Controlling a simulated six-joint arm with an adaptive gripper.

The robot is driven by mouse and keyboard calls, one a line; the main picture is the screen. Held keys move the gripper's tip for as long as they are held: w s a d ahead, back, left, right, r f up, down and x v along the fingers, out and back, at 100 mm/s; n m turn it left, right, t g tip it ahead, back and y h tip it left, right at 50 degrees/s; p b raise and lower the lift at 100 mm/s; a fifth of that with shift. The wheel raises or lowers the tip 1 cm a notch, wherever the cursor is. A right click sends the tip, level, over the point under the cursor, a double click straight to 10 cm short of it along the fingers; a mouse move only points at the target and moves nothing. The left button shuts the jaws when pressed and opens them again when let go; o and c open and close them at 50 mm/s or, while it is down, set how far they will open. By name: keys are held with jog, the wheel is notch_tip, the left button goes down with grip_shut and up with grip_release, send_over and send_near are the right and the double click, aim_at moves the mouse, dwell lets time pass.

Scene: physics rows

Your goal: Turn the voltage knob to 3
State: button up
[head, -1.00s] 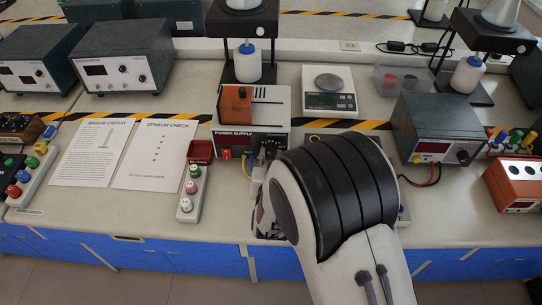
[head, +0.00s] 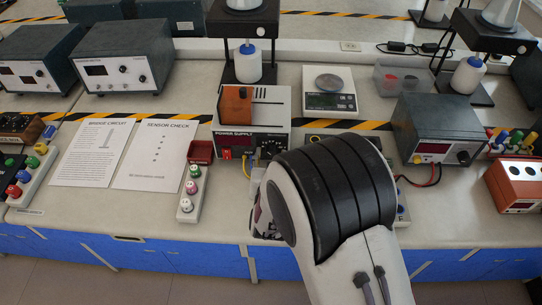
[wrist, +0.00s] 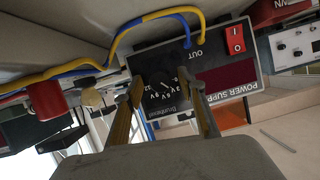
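The power supply (head: 233,135) stands in the middle of the bench, with its labelled panel and red switch facing me. In the wrist view its panel (wrist: 225,78) appears upside down, with a dark voltage knob (wrist: 160,84) and white scale marks around it. Some numbers are partly readable, but I cannot tell where the pointer stands. My gripper (wrist: 165,92) is open, with one finger on either side of the knob area. Contact with the knob is not clear. In the head view my arm hides most of the gripper.
Yellow and blue cables (wrist: 120,45) leave the panel close to the knob. A terminal strip (head: 191,190) lies left of the supply. A scale (head: 329,101) stands behind, and another dark supply unit (head: 437,122) stands to the right. Printed sheets (head: 155,155) lie on the left.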

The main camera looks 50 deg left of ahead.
jog(key=shift+s+d, duration=0.1)
jog(key=v, duration=1.1)
jog(key=shift+s+d+r, duration=0.2)
jog(key=shift+r, duration=0.1)
dwell(0.6)
jog(key=w+d+r+m+h, duration=0.2)
jog(key=w+d+r, duration=0.5)
jog(key=w+d, duration=0.25)
jog(key=w+d+r+m+g+h, duration=0.15)
jog(key=d+r, duration=0.25)
jog(key=d, duration=0.4)
jog(key=w+d+r+m+h, duration=0.1)
jog(key=w+d+r, duration=0.15)
jog(key=d, duration=0.55)
jog(key=s+d+r+m+h, duration=0.1)
jog(key=s+d+h, duration=0.1)
jog(key=s+d, duration=0.3)
jog(key=s+d+r+m+g+h, duration=0.1)
jog(key=s+d, duration=0.4)
jog(key=d, duration=0.8)
jog(key=s+d+r+m+g+h, duration=0.1)
jog(key=s+d+r+h, duration=0.1)
jog(key=s+d, duration=0.3)
jog(key=d+r, duration=0.1)
jog(key=d, duration=0.3)
jog(key=shift+s+d+m+h, duration=0.25)
jog(key=shift+s+m+h, duration=0.1)
